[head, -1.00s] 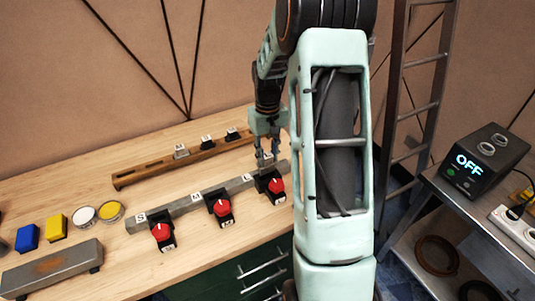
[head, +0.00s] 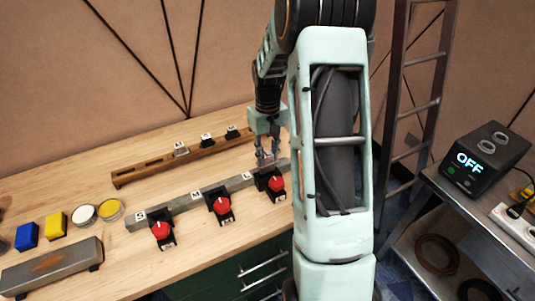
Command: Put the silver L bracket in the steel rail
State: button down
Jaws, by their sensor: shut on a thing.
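The steel rail (head: 180,207) is a grey bar lying slantwise across the bench, with small white letter labels and red-knobbed clamps along its front. My gripper (head: 267,160) is shut on a small silvery piece (head: 267,158), which appears to be the silver L bracket. It is at the rail's right end, by the right-hand red knob (head: 276,183). The fingers partly hide the piece, and I cannot tell whether it touches or sits in the rail.
Behind is a wooden rail (head: 140,174) holding a silver labelled bracket (head: 181,150) and two black ones (head: 207,140). Blue and yellow blocks (head: 57,224), round tins and a grey steel block (head: 52,268) stand at left. An "OFF" device (head: 483,160) sits on the right-hand cart.

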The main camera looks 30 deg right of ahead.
aim_at(268, 165)
jog(key=shift+f, duration=0.3)
dwell(0.4)
jog(key=shift+f+b, duration=0.6)
jog(key=shift+f, duration=0.05)
jog(key=shift+f, duration=0.15)
jog(key=shift+f+b, duration=0.5)
jog(key=shift+f, duration=0.05)
jog(key=shift+f, duration=0.25)
dwell(0.5)
jog(key=shift+f+b, duration=0.5)
jog(key=c, duration=1.5)
grip_release()
jog(key=shift+c, duration=0.2)
